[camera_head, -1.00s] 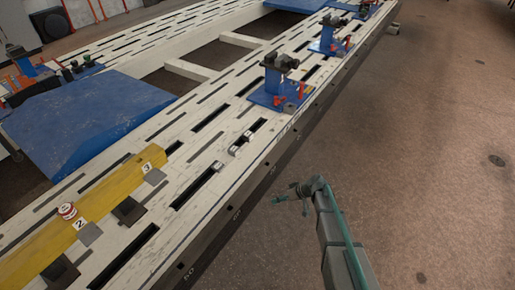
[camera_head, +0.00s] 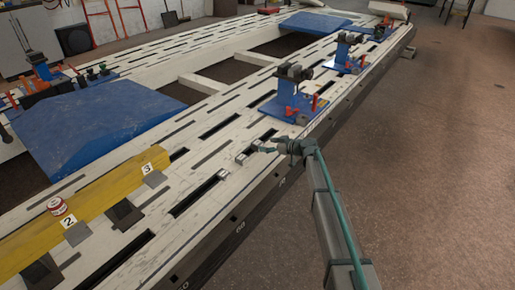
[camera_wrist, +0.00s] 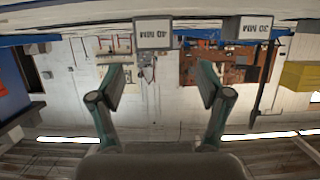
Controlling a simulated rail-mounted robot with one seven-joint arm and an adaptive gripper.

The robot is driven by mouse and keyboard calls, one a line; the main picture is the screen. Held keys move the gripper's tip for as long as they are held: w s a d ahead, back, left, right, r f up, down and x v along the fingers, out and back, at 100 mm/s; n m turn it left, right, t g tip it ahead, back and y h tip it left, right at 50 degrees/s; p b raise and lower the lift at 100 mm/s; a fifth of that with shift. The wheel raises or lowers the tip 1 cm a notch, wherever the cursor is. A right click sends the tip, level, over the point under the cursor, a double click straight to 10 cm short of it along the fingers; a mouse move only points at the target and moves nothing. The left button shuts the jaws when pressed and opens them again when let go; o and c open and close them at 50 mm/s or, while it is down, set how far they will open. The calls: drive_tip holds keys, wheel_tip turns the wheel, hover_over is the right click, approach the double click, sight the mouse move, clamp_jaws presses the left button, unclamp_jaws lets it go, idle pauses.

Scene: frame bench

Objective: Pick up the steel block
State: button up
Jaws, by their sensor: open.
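Small grey metal blocks stand on the slotted bench (camera_head: 205,150). In the head view one block (camera_head: 243,158) sits just left of my gripper, and another (camera_head: 222,173) lies farther toward the near left. In the wrist view two labelled grey blocks appear upside down at the top: one marked 40 MM (camera_wrist: 152,34) and one with a less clear label (camera_wrist: 253,29). I cannot tell which is the task's block. My gripper (camera_head: 268,149) is at the bench's right edge. Its fingers (camera_wrist: 160,80) are spread with nothing between them, and the 40 MM block appears beyond their tips.
Blue clamp stands (camera_head: 297,105) with red handles stand behind my gripper along the bench edge. A yellow beam (camera_head: 100,205) with number tags and a red-and-white can (camera_head: 57,206) lie at left. A blue panel (camera_head: 90,125) is farther back. The floor (camera_head: 440,170) at right is clear.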

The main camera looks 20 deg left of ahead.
sight(259, 143)
drive_tip(key=shift+w+b+x, duration=0.2)
drive_tip(key=shift+b+x, duration=0.2)
drive_tip(key=shift+x, duration=1.2)
drive_tip(key=shift+w+b+x, duration=0.2)
drive_tip(key=shift+b+x, duration=0.2)
drive_tip(key=shift+x, duration=1.15)
drive_tip(key=shift+d, duration=0.1)
clamp_jaws()
